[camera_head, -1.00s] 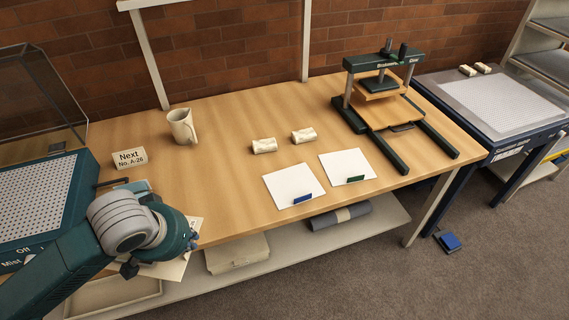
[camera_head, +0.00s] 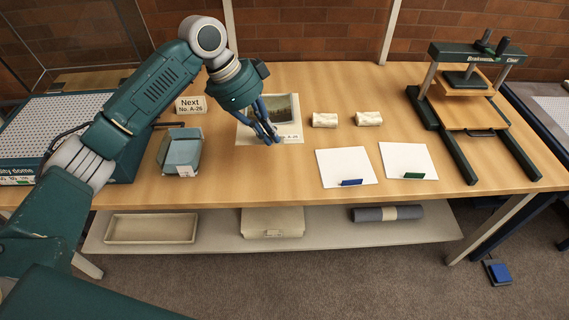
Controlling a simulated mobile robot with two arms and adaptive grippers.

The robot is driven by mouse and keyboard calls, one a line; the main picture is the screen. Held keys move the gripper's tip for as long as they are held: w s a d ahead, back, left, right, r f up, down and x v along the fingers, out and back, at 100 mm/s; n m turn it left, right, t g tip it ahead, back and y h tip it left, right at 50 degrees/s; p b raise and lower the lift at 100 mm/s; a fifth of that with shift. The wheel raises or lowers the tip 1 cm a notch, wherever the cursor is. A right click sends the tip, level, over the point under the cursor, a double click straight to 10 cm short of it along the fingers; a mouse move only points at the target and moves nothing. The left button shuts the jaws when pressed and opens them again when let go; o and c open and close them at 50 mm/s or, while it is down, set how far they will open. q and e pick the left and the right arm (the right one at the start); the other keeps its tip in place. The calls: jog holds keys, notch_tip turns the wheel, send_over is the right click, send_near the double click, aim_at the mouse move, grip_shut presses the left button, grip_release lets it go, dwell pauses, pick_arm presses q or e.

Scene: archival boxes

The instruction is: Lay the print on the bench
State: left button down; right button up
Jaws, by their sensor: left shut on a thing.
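The print (camera_head: 245,131) is a pale sheet with a dark landscape picture and a small label reading A-26. It lies flat at the bench top, left of the two white bundles; I cannot tell whether it touches the wood everywhere. My left gripper (camera_head: 268,137) points down over it, with blue fingers shut on the print near its front edge. The arm and fingers hide part of the sheet. The wooden bench (camera_head: 240,185) runs across the view. My right gripper is not in view.
A blue-grey box (camera_head: 182,150) and a "Next No. A-26" sign (camera_head: 191,104) stand left of the print. Two white bundles (camera_head: 325,120) (camera_head: 369,118), two white cards (camera_head: 343,170) (camera_head: 405,157) and a press (camera_head: 470,90) are to the right. The front strip of bench is clear.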

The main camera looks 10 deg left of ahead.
pick_arm(q)
notch_tip(320, 180, down, 10)
jog(key=shift+r+p, duration=0.1)
jog(key=shift+p, duration=0.4)
notch_tip(320, 180, down, 5)
jog(key=shift+f, duration=0.15)
jog(key=c, duration=1.9)
grip_release()
jog(key=v, duration=1.2)
jog(key=shift+b, duration=0.45)
